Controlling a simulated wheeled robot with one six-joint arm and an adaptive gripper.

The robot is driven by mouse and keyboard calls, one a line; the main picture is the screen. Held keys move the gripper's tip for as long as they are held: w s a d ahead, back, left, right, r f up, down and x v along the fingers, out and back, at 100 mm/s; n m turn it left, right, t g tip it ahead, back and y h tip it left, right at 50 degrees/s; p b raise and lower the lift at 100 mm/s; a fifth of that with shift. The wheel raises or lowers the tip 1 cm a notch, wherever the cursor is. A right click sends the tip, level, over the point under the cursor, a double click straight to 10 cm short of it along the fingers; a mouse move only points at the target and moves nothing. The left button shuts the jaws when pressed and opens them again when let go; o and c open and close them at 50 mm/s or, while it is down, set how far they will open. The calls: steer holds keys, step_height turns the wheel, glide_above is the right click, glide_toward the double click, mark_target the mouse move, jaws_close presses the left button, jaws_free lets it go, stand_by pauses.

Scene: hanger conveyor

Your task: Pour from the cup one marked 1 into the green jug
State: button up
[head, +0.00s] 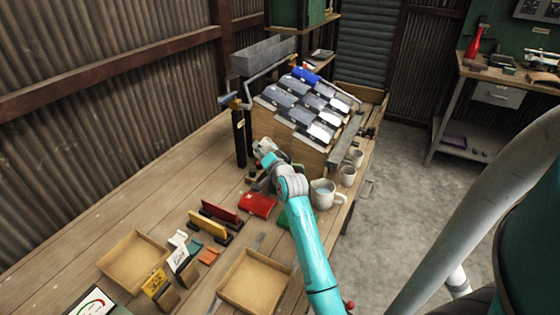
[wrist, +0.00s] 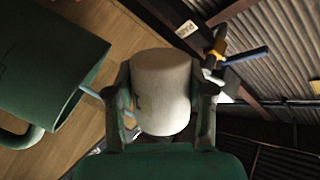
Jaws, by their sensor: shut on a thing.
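The off-white cup (wrist: 160,95) is in my gripper (wrist: 163,86), between its two fingers, in the wrist view. A small dark mark shows on its left side; I cannot read it clearly. The green jug (wrist: 45,62) is to the left, apart from the cup, with its handle at lower left. The cup's axis is tilted against the jug's. A thin pale blue streak (wrist: 92,94) runs between the cup's lower left and the jug's mouth, like a stream. The jug's inside is hidden. In the head view my arm hides much of this spot.
A white jug (head: 323,193) and small cups (head: 348,176) stand at the table's right edge. A rack of grey panels (head: 305,105) is behind. A red tray (head: 258,205), wooden trays (head: 255,281) and a post with a blue-and-yellow item (wrist: 222,55) are close.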

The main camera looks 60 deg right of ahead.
steer(key=shift+m, duration=0.6)
stand_by(0.4)
steer(key=shift+m, duration=0.6)
steer(key=shift+m+t, duration=0.3)
steer(key=shift+m, duration=0.2)
steer(key=shift+f+m, duration=0.1)
steer(key=shift+m, duration=0.5)
